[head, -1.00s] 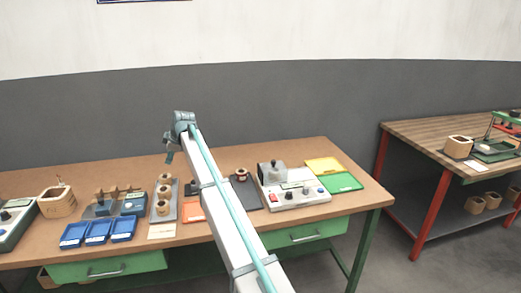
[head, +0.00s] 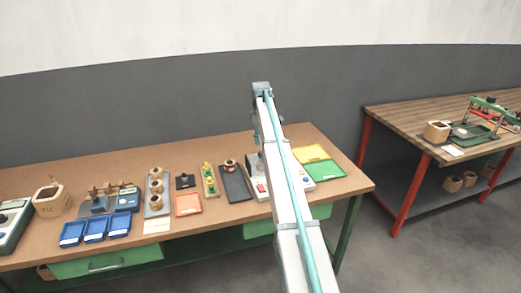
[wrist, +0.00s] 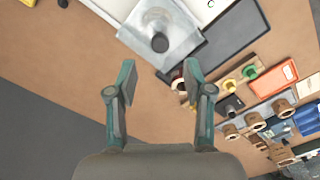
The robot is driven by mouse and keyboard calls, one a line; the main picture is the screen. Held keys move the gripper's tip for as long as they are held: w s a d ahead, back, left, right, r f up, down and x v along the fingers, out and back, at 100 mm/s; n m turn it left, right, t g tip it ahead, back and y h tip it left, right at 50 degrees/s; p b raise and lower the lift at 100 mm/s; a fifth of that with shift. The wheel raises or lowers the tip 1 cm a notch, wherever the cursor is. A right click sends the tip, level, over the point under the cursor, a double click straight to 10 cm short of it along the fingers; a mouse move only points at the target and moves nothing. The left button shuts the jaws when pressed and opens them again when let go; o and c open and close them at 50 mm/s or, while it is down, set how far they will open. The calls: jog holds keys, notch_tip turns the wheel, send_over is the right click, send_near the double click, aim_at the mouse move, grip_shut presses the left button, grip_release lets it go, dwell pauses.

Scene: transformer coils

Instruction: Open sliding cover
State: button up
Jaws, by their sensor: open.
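The sliding cover (wrist: 150,22) is a grey, see-through-looking box top with a round black knob (wrist: 160,42) in the wrist view. It sits on the white tester (wrist: 203,8). In the head view my arm hides most of the tester (head: 308,184); only its sides show. My gripper (wrist: 160,76) is open and empty, with its two fingers apart. In the wrist view the knob lies just beyond the fingertips, between their lines. I see no contact with the cover.
A dark mat (wrist: 235,38) lies beside the tester. Coils, an orange tray (head: 187,204) and blue bins (head: 97,229) stand to the left on the bench. Yellow (head: 310,153) and green (head: 326,170) trays lie to the right. Bare bench (head: 225,145) shows behind.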

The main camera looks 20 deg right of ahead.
aim_at(261, 152)
notch_tip(261, 152, down, 7)
jog(key=shift+p, duration=0.75)
grip_shut()
